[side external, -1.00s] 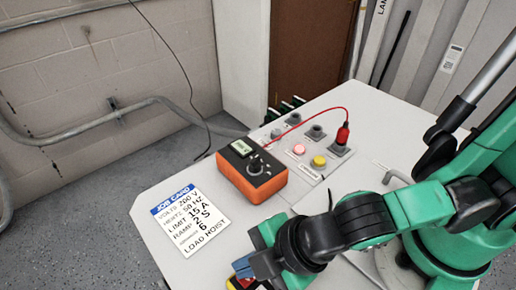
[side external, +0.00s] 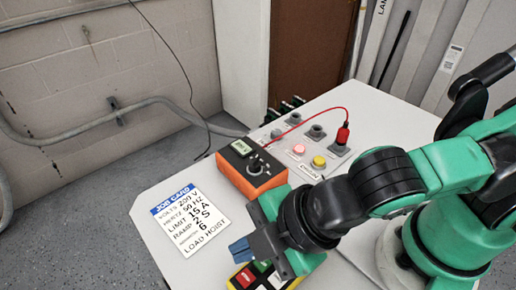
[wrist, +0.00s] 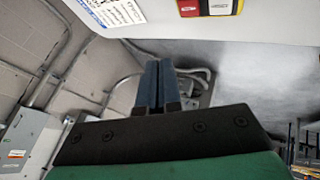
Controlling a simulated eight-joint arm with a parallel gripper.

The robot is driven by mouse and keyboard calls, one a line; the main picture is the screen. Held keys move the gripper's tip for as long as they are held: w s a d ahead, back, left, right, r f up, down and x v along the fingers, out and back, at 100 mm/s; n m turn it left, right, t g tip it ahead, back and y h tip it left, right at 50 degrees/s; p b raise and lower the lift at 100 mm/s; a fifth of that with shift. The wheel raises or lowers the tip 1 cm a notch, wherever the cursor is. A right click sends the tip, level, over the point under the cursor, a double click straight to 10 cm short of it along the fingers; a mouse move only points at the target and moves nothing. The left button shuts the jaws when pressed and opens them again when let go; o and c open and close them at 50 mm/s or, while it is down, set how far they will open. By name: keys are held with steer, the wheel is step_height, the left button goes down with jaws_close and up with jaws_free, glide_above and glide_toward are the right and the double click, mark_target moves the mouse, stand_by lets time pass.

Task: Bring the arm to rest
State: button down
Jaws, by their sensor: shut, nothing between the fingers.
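My gripper (side external: 240,249) is at the front of the table in the side view, above and beside a yellow button pad (side external: 262,277). Its blue fingers (wrist: 158,86) are together and empty in the wrist view. My green and black arm bends over the table's right part. The button pad has red, green and white buttons and is partly hidden by my gripper; a part of it also shows at the top of the wrist view (wrist: 208,7).
An orange meter box (side external: 250,172) stands mid-table, with a job card (side external: 190,217) to its left. Behind it, a panel has a red and a yellow button (side external: 319,162). A red lead (side external: 320,111) runs to a red plug (side external: 343,133).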

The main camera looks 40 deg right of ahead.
stand_by(0.5)
steer(key=shift+w+d, duration=0.25)
steer(key=shift+w, duration=0.05)
steer(key=w+d+r+m+h, duration=0.1)
steer(key=w+d+m, duration=0.3)
steer(key=d+m, duration=0.4)
steer(key=w+d+r+m+t+h, duration=0.1)
steer(key=w+d+r+m+h, duration=0.1)
steer(key=w+d+m, duration=0.3)
steer(key=d+m+h, duration=0.1)
steer(key=d+m, duration=0.3)
steer(key=d, duration=0.4)
steer(key=shift+t+h, duration=0.3)
steer(key=shift+h, duration=0.1)
steer(key=shift+r, duration=0.15)
